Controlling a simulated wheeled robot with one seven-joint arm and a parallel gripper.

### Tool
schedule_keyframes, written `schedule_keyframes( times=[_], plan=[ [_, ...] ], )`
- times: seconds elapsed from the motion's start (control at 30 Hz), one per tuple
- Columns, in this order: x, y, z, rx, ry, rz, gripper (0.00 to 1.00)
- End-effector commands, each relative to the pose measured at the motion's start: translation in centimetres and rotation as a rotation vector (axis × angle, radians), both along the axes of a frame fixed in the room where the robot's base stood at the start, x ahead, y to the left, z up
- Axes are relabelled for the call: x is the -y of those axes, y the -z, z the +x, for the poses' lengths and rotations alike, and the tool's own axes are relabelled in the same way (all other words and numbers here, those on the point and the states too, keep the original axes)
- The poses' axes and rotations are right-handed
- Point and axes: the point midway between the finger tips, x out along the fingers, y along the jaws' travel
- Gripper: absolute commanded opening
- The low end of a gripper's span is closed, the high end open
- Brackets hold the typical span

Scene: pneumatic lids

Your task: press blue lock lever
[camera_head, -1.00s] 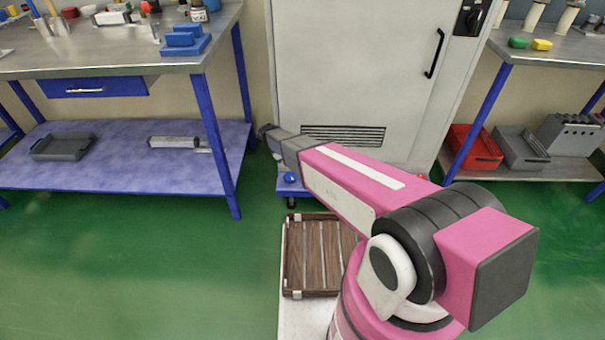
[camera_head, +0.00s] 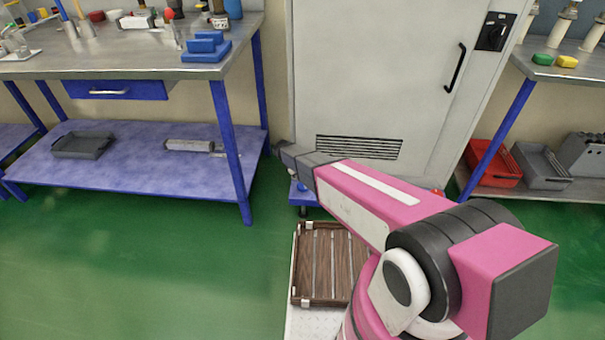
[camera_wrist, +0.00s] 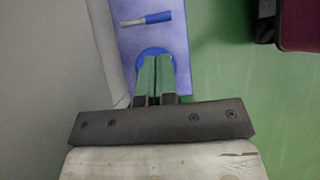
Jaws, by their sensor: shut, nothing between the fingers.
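My gripper (camera_wrist: 156,64) is shut and empty, with its green fingers side by side in the wrist view. The fingers point at a round blue part (camera_wrist: 153,53) on a blue platform (camera_wrist: 178,50) and cover much of it. I cannot tell whether they touch it. Beyond it lies a short rod with a blue handle and grey tip (camera_wrist: 146,19). I cannot tell for sure which of these is the lock lever. In the head view the blue wheeled platform (camera_head: 303,198) shows at the cabinet's foot, partly behind my arm; the fingertips are hidden there.
The tall grey cabinet (camera_head: 375,70) stands close beyond my arm. A workbench with blue legs (camera_head: 150,62) is at left, another bench with red and grey bins (camera_head: 492,168) at right. A wooden crate (camera_head: 330,262) is in front. Green floor is open at left.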

Motion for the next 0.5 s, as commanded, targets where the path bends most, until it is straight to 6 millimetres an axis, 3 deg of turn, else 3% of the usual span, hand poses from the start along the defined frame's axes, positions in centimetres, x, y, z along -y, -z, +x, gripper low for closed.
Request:
schedule_keyframes(
  times=[0.3, 0.5],
  plan=[
    [3.3, 5.1, -0.1, -0.002, 0.001, 0.0, 0.0],
    [4.7, 7.2, -0.1, -0.001, 0.001, 0.0, 0.0]
  ],
)
